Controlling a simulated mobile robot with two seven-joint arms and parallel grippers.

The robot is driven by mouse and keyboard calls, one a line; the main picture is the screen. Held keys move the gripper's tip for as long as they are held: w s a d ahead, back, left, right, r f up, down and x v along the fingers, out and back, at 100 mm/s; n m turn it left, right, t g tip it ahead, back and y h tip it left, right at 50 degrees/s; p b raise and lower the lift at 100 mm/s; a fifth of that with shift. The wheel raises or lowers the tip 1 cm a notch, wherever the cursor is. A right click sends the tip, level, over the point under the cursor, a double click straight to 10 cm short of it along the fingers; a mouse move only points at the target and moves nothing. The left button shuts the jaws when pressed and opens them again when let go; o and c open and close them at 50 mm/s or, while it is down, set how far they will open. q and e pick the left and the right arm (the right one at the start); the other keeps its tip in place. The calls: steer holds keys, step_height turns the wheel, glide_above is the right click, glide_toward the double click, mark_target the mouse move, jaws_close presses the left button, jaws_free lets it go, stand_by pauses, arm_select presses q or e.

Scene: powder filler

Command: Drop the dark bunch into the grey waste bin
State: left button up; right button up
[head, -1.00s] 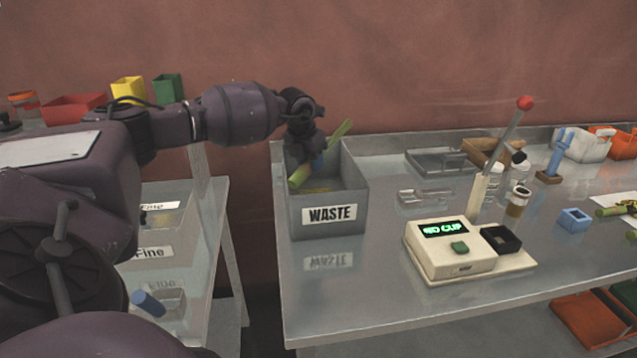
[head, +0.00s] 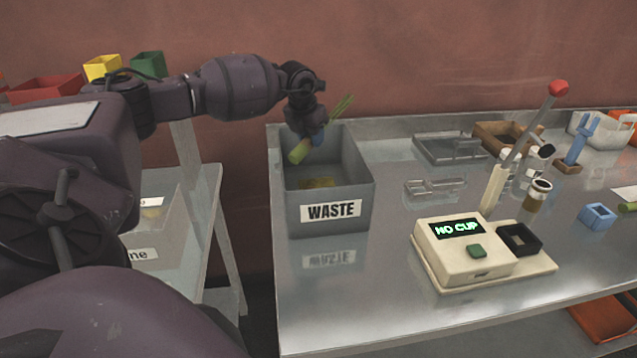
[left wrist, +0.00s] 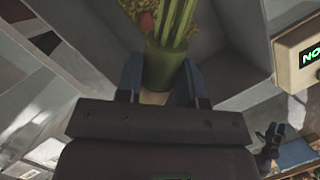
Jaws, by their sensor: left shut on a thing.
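The bunch (head: 299,151) is a bundle of green stalks with a thick, paler green base, not plainly dark. My left gripper (head: 316,137) is shut on it near the base, over the bin opening. The bunch is tilted, its stalks rising to the upper right. In the left wrist view the bunch (left wrist: 172,40) lies between the blue fingers of the left gripper (left wrist: 158,84). The grey waste bin (head: 290,215), labelled WASTE, stands at the left end of the steel table. Yellowish scraps (head: 318,183) lie on its floor. My right gripper is not seen.
A cream machine (head: 465,262) with a NO CUP display and a red-knobbed lever stands right of the bin. Metal trays (head: 450,148) and a small blue box (head: 597,214) are farther right. A shelf (head: 208,190) stands left, across a gap.

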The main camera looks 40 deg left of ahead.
mark_target(311, 152)
arm_select(q)
step_height(311, 152, down, 3)
steer(key=shift+f+b, duration=0.2)
steer(key=shift+b, duration=0.5)
steer(key=shift+f+b, duration=0.3)
steer(key=shift+f, duration=0.45)
